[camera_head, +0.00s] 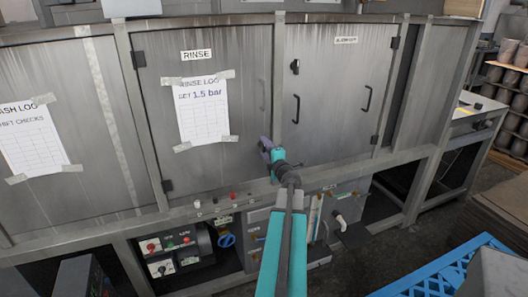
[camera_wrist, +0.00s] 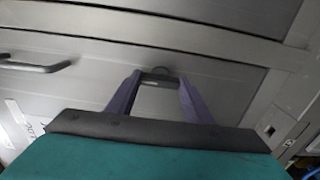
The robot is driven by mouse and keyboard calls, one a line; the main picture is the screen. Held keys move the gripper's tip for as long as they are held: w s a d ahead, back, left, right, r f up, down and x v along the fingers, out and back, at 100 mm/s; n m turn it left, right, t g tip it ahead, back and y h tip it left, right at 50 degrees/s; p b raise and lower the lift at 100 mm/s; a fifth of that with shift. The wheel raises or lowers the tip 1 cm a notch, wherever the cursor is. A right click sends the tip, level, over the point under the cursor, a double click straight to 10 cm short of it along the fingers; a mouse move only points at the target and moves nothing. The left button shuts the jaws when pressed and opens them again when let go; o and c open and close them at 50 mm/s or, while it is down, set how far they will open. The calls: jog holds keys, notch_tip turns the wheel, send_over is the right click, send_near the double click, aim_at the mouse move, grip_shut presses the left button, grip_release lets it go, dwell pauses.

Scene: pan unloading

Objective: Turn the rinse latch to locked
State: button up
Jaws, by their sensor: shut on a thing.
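The rinse door (camera_head: 225,130) is a stained grey metal panel under the RINSE sign (camera_head: 196,55). My gripper (camera_head: 266,146), with purple fingers, is at the lower right part of this door, by the frame post. In the wrist view my gripper (camera_wrist: 162,84) is shut on a small dark latch (camera_wrist: 158,79), which lies between the two fingertips against the grey panel. In the head view the latch is hidden behind my gripper. I cannot tell which way the latch is turned.
The rinse door's bar handle (camera_head: 263,95) is above my gripper; a bar handle also shows at left in the wrist view (camera_wrist: 36,66). A blue crate (camera_head: 450,270) stands at lower right.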

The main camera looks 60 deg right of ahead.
jog(key=shift+w+a, duration=0.1)
jog(key=shift+w, duration=0.05)
jog(key=o, duration=0.8)
jog(key=shift+s, duration=0.2)
jog(key=v, duration=1.1)
jog(key=shift+w+r+p, duration=0.1)
jog(key=shift+p, duration=0.2)
jog(key=p, duration=0.4)
jog(key=shift+a, duration=0.15)
